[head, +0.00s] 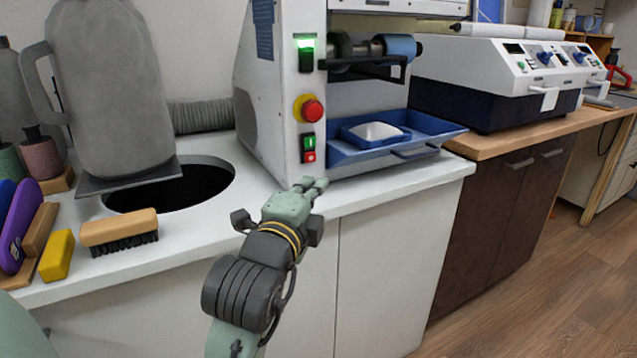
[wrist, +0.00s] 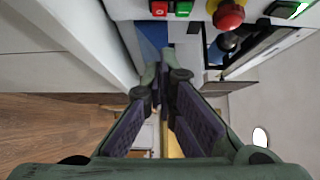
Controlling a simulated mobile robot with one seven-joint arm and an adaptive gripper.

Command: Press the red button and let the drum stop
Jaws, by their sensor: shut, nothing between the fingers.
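The white machine (head: 275,90) carries a red mushroom button (head: 313,110) on a yellow collar. Below it are a small green button (head: 308,142) and a small red button (head: 309,156). In the wrist view, the small red button (wrist: 159,8), green button (wrist: 183,8) and mushroom button (wrist: 229,15) line the top edge. A dark drum with a blue end (head: 395,46) sits in the machine's opening; its motion cannot be told. My gripper (head: 316,183) is shut and empty, just below the small red button in the head view. Its fingertips (wrist: 166,68) appear apart from the buttons.
A green lamp (head: 305,43) glows above the buttons. A blue tray (head: 440,132) with a white piece juts out right of my gripper. A brush (head: 119,229), yellow block (head: 57,255) and counter hole (head: 195,185) lie left. The floor in front is clear.

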